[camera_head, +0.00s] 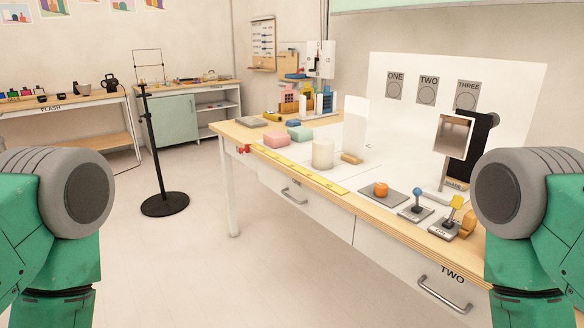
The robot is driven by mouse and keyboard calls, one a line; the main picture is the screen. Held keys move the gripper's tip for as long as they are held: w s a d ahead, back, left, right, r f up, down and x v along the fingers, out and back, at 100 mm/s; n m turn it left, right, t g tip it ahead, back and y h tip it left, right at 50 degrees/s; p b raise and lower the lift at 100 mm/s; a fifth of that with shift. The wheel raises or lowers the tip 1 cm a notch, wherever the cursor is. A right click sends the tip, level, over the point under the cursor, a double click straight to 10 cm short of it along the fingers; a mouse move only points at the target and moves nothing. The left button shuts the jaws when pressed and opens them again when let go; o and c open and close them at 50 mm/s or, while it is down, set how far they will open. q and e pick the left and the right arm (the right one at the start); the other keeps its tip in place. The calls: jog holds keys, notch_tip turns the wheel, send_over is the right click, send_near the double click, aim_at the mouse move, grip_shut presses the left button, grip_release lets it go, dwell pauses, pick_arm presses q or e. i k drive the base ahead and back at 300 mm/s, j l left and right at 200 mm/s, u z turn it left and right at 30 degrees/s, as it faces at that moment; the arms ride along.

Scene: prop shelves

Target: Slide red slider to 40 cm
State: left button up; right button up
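A small red slider (245,149) sits at the far left end of a long yellow ruler strip (298,170). The strip runs along the front edge of the white-topped workbench (352,203). The marks on the strip are too small to read. My two green arms show at the left and right edges of the head view, with grey rounded joints. Both grippers are out of view, so their state and distance to the slider do not show.
A black stand (165,204) is on the floor; floor before the bench is clear.

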aim_at(246, 146)
jog(key=i+j+z, duration=0.1)
jog(key=i+j, duration=0.15)
jog(key=i, duration=0.15)
jog(key=i+j+z, duration=0.1)
jog(key=i+j, duration=0.2)
jog(key=i, duration=0.1)
